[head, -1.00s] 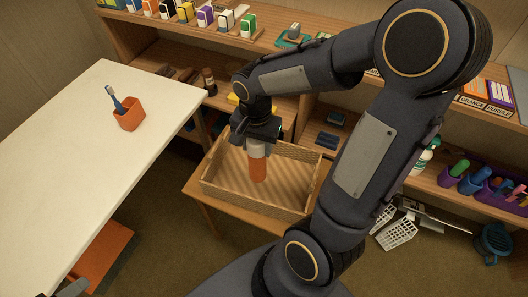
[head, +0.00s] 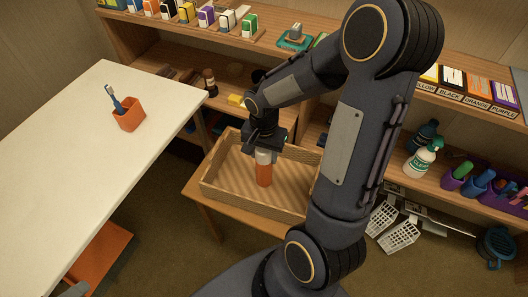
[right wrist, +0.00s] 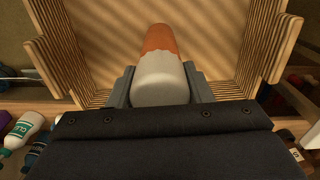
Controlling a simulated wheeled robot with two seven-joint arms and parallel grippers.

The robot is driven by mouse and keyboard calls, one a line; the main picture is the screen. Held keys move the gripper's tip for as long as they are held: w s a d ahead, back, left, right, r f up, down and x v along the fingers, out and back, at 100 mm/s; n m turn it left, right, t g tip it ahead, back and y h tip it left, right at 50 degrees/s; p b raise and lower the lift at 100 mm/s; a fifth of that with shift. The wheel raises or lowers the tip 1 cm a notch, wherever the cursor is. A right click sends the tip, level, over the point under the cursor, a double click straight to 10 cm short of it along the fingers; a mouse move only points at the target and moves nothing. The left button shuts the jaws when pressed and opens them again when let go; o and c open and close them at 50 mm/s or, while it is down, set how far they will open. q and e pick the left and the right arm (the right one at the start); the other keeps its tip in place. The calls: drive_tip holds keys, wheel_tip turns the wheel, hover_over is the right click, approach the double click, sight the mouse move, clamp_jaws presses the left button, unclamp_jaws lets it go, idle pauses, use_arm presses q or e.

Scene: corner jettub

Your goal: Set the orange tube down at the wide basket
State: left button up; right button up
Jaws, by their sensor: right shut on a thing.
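The orange tube (head: 264,174) has a pale upper end and an orange body. It stands roughly upright inside the wide wooden basket (head: 222,192), within its walls. My right gripper (head: 264,152) is shut on the tube's pale end from above. In the right wrist view the pale end (right wrist: 161,80) sits between the two fingers, with the orange part beyond it over the basket floor. I cannot tell whether the tube's lower end touches the floor. My left gripper is not clearly in view.
The basket rests on a small wooden table (head: 205,212). A white table (head: 60,165) with an orange cup (head: 129,116) stands at left. Shelves behind hold several paint boxes (head: 205,16) and a white spray bottle (head: 420,161). The rest of the basket floor is bare.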

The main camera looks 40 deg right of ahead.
drive_tip(key=o, duration=1.2)
drive_tip(key=shift+f, duration=0.1)
drive_tip(key=shift+r+p, duration=0.35)
drive_tip(key=shift+r, duration=0.05)
wheel_tip(320, 180, up, 11)
drive_tip(key=shift+r+p, duration=0.15)
drive_tip(key=shift+p, duration=0.85)
drive_tip(key=s+a+r+n+t+y, duration=0.1)
drive_tip(key=s+a+n+t, duration=0.1)
drive_tip(key=s+a+n, duration=0.1)
drive_tip(key=s+a+r+n+t+y, duration=0.1)
drive_tip(key=s+a+r+n, duration=0.1)
drive_tip(key=s, duration=0.3)
drive_tip(key=s+a+r+n+t+y, duration=0.1)
drive_tip(key=s+a+r+n+t, duration=0.1)
drive_tip(key=s+a+n, duration=0.2)
drive_tip(key=shift+s+a+r+n+t+y, duration=0.15)
drive_tip(key=shift+s+a+n+t+y, duration=0.15)
drive_tip(key=shift+a+n+y, duration=0.1)
